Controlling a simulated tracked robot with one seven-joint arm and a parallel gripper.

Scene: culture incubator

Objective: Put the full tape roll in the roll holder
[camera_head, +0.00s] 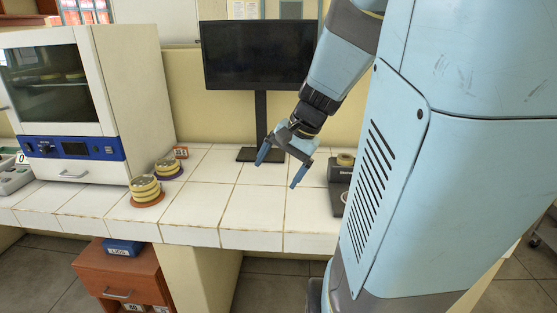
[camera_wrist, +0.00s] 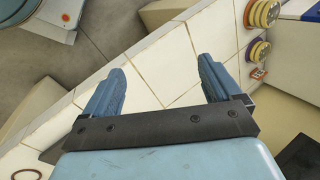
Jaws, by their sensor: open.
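A small tan roll (camera_head: 346,159), which looks like a tape roll, sits on the back part of a dark grey stand (camera_head: 338,174) on the tiled bench. This stand may be the roll holder; my body hides its right side. A pale ring shape (camera_head: 344,197) shows at the stand's front, partly hidden; I cannot tell whether it is a roll. My gripper (camera_head: 280,169) is open and empty, pointing down above the bench, left of the stand. In the wrist view its two blue fingers (camera_wrist: 163,72) are apart with only bare tiles between them.
A black monitor (camera_head: 258,55) stands behind my gripper. Two dish stacks (camera_head: 145,187) (camera_head: 168,166) and a small red tag (camera_head: 181,152) are to the left, near the incubator (camera_head: 75,100). Tiles between stacks and stand are clear. A brown drawer cabinet (camera_head: 115,270) is below.

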